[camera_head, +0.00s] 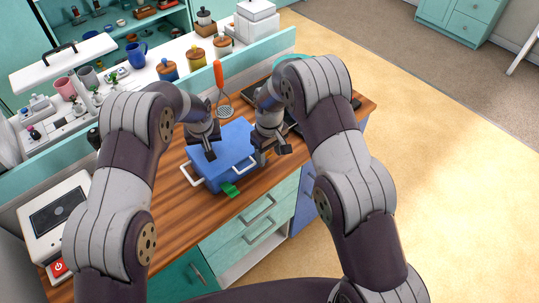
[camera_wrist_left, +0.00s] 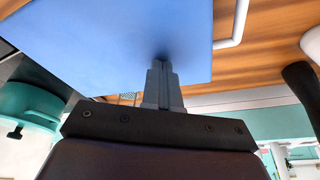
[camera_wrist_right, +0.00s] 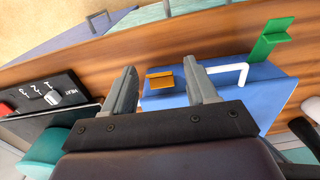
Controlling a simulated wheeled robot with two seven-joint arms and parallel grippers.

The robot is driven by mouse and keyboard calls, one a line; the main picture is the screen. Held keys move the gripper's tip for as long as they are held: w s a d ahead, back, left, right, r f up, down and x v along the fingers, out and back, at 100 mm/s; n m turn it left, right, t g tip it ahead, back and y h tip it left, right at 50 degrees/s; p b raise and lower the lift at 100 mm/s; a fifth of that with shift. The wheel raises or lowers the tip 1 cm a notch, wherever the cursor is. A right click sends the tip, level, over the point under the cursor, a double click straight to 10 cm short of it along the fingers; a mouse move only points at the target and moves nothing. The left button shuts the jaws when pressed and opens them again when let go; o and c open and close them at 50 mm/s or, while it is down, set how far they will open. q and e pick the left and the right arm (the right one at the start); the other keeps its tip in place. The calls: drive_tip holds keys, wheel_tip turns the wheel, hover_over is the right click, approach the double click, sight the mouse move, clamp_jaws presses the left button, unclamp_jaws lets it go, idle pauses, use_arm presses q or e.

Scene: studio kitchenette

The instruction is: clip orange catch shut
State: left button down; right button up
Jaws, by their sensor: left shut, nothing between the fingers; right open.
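A blue box (camera_head: 226,152) with white side handles stands on the wooden counter. Its green catch (camera_head: 230,189) sticks outward at the front; it also shows in the right wrist view (camera_wrist_right: 270,40). The orange catch (camera_wrist_right: 161,79) is on another edge of the box, mostly hidden by my right gripper in the head view. My right gripper (camera_wrist_right: 163,78) is open, its fingers on either side of the orange catch in the picture; I see no contact. My left gripper (camera_wrist_left: 160,68) is shut and empty, tips down at the blue lid, apparently touching it.
A dark hob with knobs (camera_wrist_right: 42,97) is beside the box. A white appliance with a red button (camera_head: 58,215) stands at the left. Jars and mugs fill the raised back shelf.

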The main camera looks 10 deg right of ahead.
use_arm(q)
drive_tip(key=shift+f, duration=0.15)
use_arm(e)
drive_tip(key=shift+f, duration=0.8)
clamp_jaws()
drive_tip(key=shift+w+a+r+g+h, duration=0.25)
drive_tip(key=shift+w+g+h, duration=0.1)
drive_tip(key=shift+g, duration=0.25)
unclamp_jaws()
drive_tip(key=shift+d, duration=0.1)
